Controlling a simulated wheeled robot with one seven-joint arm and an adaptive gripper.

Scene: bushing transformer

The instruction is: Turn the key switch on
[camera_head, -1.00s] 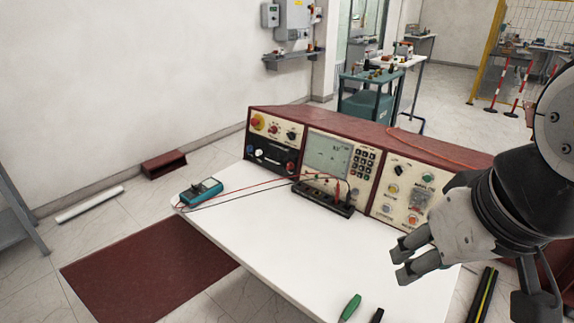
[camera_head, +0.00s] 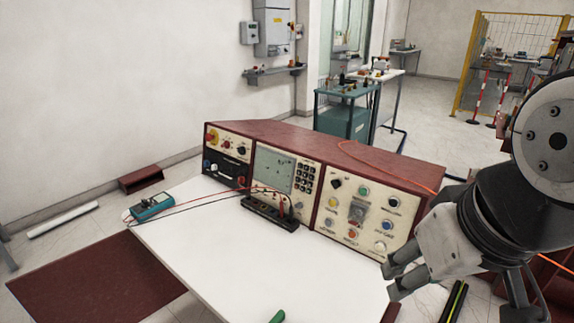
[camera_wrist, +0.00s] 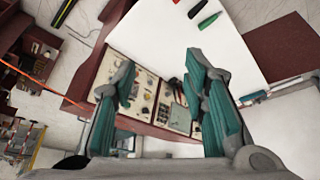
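The control panel (camera_head: 283,152) is a dark red console with cream faces on the white desk. Its left face has a red-and-yellow button (camera_head: 212,137) and small knobs; its right face has a black knob (camera_head: 336,184), a clear-covered part (camera_head: 357,210) and coloured buttons. I cannot tell which control is the key switch. My gripper (camera_head: 389,281) is open and empty, in front of the panel's right end and apart from it. In the wrist view, its two teal-padded fingers (camera_wrist: 158,70) are spread, with the panel (camera_wrist: 142,92) showing between them.
The white desk (camera_head: 250,260) is mostly clear. A teal multimeter (camera_head: 151,207) with leads lies at its left, and a black terminal block (camera_head: 270,213) sits before the panel. A green-handled tool (camera_head: 278,316) lies at the front. An orange cable (camera_head: 385,168) crosses the panel's top.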

